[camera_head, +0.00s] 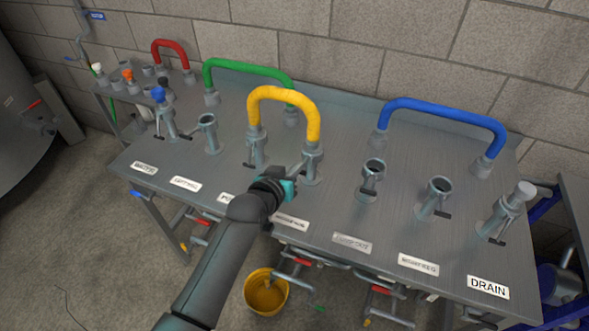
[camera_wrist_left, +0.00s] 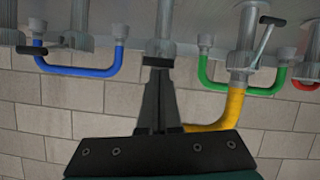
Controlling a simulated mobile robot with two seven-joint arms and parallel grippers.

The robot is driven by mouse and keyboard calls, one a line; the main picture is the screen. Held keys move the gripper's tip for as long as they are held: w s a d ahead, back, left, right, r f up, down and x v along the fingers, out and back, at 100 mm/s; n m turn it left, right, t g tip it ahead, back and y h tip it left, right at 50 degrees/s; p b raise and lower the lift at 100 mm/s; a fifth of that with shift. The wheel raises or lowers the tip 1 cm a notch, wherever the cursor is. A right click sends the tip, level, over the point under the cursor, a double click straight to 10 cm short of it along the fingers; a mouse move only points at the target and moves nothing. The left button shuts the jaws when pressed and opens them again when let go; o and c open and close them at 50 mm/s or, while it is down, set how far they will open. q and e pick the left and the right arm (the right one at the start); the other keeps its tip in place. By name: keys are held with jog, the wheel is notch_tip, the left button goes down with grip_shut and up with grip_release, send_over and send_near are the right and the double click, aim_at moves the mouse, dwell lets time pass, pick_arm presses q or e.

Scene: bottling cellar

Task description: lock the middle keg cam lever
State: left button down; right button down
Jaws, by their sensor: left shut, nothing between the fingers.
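The steel panel (camera_head: 330,205) carries a row of upright ports with cam levers. A yellow hose (camera_head: 285,95) arches between two middle ports. At its right-hand port (camera_head: 312,160) a grey lever arm juts left, close to my left gripper (camera_head: 287,188). My gripper is shut and empty, low in front of this port. In the left wrist view, which is upside down, my closed fingers (camera_wrist_left: 157,112) point at a black lever grip (camera_wrist_left: 157,61) across a port. I cannot tell whether they touch. Another black-gripped lever (camera_wrist_left: 272,20) stands out from the neighbouring port. The label nearest my gripper is unreadable.
Open ports (camera_head: 375,170) with levers stand to the right, then a capped one (camera_head: 523,192) by the DRAIN label (camera_head: 488,287). Blue (camera_head: 445,112), green (camera_head: 248,68) and red (camera_head: 172,46) hoses arch behind. A yellow bucket (camera_head: 266,291) is on the floor below.

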pick_arm(q)
jog(key=shift+f, duration=0.15)
pick_arm(e)
jog(key=shift+f, duration=0.2)
